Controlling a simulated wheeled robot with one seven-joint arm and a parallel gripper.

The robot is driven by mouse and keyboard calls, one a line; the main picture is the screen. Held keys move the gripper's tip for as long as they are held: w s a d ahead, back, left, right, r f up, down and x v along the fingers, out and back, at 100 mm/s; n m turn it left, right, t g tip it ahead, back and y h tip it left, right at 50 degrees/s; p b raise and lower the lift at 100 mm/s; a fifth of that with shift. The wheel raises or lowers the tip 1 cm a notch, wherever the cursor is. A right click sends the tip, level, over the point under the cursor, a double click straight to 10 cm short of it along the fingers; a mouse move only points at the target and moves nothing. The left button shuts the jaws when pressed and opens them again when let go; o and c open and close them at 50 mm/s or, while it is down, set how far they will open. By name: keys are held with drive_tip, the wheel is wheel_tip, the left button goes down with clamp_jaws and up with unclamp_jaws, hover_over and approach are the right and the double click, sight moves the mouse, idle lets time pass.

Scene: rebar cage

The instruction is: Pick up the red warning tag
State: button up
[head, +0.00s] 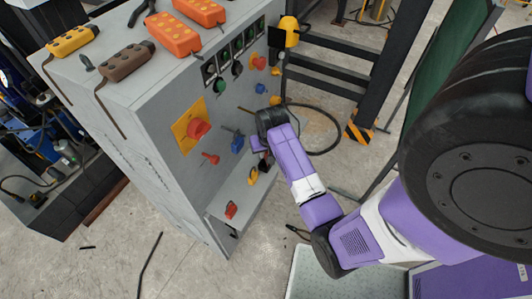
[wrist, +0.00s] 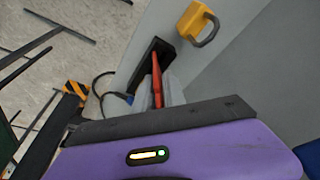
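A narrow red piece (wrist: 156,80), which looks like the red warning tag, stands on edge in the wrist view against a black holder (wrist: 148,62). In the head view a small spot of red shows beside the end of my arm, mostly hidden. My gripper (wrist: 160,100) is right at the red piece, with grey finger-like parts close beside it. Whether they touch or grip it is not clear. In the head view my gripper (head: 260,152) is in front of the grey cabinet (head: 150,130), above its low shelf, and its fingers are hard to make out.
A yellow padlock (wrist: 194,20) is near the black holder, and also shows in the head view (head: 253,176). A red padlock (head: 231,210) is on the shelf (head: 222,228). Red knobs and a blue piece (head: 237,144) stick out of the panel. Orange control boxes (head: 172,34) lie on top.

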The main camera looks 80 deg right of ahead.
drive_tip(key=shift+x, duration=0.75)
drive_tip(key=shift+c, duration=0.5)
clamp_jaws()
drive_tip(key=shift+r, duration=0.4)
drive_tip(key=shift+s+a+r+b, duration=0.1)
drive_tip(key=shift+s+r+b, duration=0.15)
drive_tip(key=shift+r, duration=0.35)
drive_tip(key=shift+s+a+r+b, duration=0.1)
drive_tip(key=shift+s+r+b, duration=0.15)
drive_tip(key=shift+r, duration=0.35)
drive_tip(key=s+a+b, duration=0.2)
drive_tip(key=s+a, duration=0.2)
drive_tip(key=s, duration=1.2)
drive_tip(key=shift+s+r, duration=0.15)
drive_tip(key=shift+s, duration=0.15)
